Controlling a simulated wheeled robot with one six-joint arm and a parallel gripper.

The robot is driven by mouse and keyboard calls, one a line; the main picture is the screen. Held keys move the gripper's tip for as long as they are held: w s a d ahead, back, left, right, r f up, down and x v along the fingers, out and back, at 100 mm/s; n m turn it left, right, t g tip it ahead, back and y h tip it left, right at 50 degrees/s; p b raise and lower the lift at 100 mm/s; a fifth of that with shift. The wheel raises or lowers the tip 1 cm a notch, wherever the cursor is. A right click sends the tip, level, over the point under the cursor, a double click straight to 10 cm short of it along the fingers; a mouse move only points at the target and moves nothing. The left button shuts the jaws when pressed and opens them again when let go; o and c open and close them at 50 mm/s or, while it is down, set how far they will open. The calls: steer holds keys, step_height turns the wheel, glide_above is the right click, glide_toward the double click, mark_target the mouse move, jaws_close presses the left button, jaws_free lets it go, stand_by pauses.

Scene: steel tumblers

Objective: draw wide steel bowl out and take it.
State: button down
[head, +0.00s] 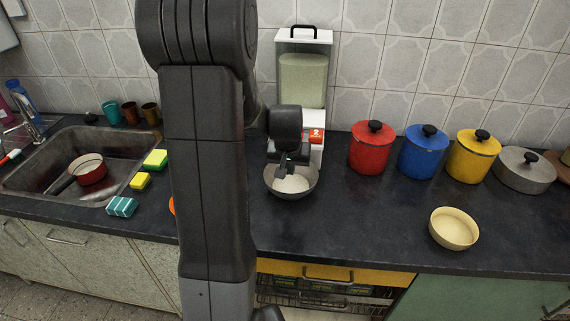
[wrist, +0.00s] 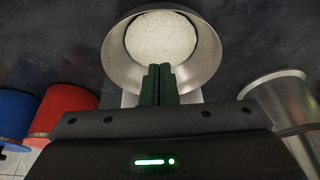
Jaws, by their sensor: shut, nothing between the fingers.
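The wide steel bowl (head: 311,187) stands on the dark counter at the foot of the dispenser, with pale grain heaped in it. It also shows at the top of the wrist view (wrist: 118,62). My gripper (head: 284,168) is above the bowl, on its dispenser side. In the wrist view the two dark fingers (wrist: 158,84) are together and empty, and they overlap the bowl's rim. I cannot tell whether they touch it.
The dispenser (head: 303,75) stands against the tiled wall. Red (head: 368,153), blue (head: 422,157) and yellow (head: 470,161) canisters stand right of it. A cream bowl (head: 453,230) is near the front edge. A steel tumbler (wrist: 272,105) shows at right in the wrist view.

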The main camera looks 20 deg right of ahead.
mark_target(288, 194)
steer(key=x, duration=0.5)
steer(key=shift+f, duration=0.25)
steer(key=shift+s+f+p, duration=0.1)
steer(key=shift+f+p, duration=0.1)
steer(key=shift+p, duration=0.15)
steer(key=shift+s+a+p, duration=0.15)
steer(key=shift+s+a, duration=0.3)
steer(key=shift+s, duration=0.25)
steer(key=shift+s+a+p, duration=0.15)
steer(key=shift+s+a, duration=0.35)
steer(key=shift+s, duration=0.25)
steer(key=shift+s, duration=0.1)
steer(key=shift+s+a+f+b, duration=0.1)
steer(key=shift+s+a+b, duration=0.15)
steer(key=shift+s+b, duration=0.1)
steer(key=s+a+b, duration=0.1)
steer(key=s+a, duration=0.1)
steer(key=s, duration=0.1)
steer(key=s+a+b, duration=0.1)
steer(key=s+a, duration=0.1)
steer(key=s, duration=0.1)
steer(key=s+a+b, duration=0.2)
steer(key=s, duration=0.1)
steer(key=shift+s, duration=0.4)
steer(key=shift+w, duration=0.1)
